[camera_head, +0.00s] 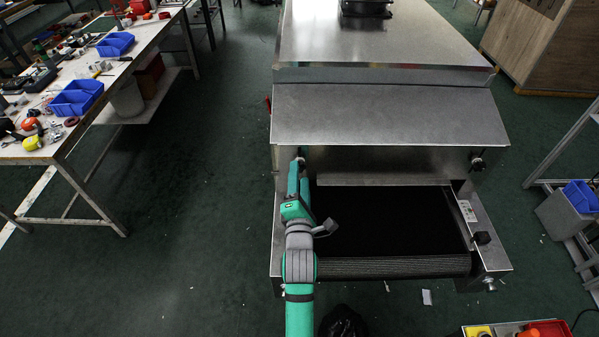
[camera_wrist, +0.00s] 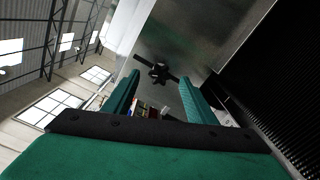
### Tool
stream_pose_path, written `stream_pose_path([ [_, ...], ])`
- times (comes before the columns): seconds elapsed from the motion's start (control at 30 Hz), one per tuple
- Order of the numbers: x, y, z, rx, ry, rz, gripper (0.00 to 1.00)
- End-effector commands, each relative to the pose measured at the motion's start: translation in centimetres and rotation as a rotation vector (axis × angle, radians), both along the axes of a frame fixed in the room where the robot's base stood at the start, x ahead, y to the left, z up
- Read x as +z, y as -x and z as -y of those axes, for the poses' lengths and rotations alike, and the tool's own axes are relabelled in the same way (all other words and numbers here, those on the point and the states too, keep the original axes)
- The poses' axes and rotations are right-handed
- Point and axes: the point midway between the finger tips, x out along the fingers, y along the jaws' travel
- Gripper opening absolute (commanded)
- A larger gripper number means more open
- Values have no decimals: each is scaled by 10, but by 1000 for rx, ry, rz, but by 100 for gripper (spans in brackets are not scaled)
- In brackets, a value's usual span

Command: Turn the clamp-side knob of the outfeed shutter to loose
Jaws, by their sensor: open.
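The outfeed shutter (camera_head: 390,160) is a metal plate across the mouth of the steel tunnel dryer (camera_head: 390,115). A dark knob (camera_head: 477,162) sits at its right end. My gripper (camera_head: 299,165) is at its left end, and my arm largely hides the fittings there. In the wrist view a black lobed knob (camera_wrist: 160,73) stands on a metal face, over a dark slanting slot or bar. The two green fingers of my gripper (camera_wrist: 157,80) are open, one on each side of this knob in the picture. I cannot tell whether they touch it. Nothing is held.
A black conveyor belt (camera_head: 385,222) runs out below the shutter, beside my arm. Another dark knob (camera_head: 482,238) sits on the right side rail. A cluttered workbench (camera_head: 140,45) stands at left, with open green floor between it and the dryer.

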Motion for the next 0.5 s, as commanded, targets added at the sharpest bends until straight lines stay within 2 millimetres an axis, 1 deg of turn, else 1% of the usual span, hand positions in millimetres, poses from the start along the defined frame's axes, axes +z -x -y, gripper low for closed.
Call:
stream_pose_path([
  [0.03, -1, 11, 0, 0, 0, -2, 51],
  [0.2, -1, 41, -1, 1, 0, -2, 51],
  [0.3, 0, 56, 0, 1, 0, 0, 51],
  [0.5, -1, 75, 0, 0, -1, -1, 51],
])
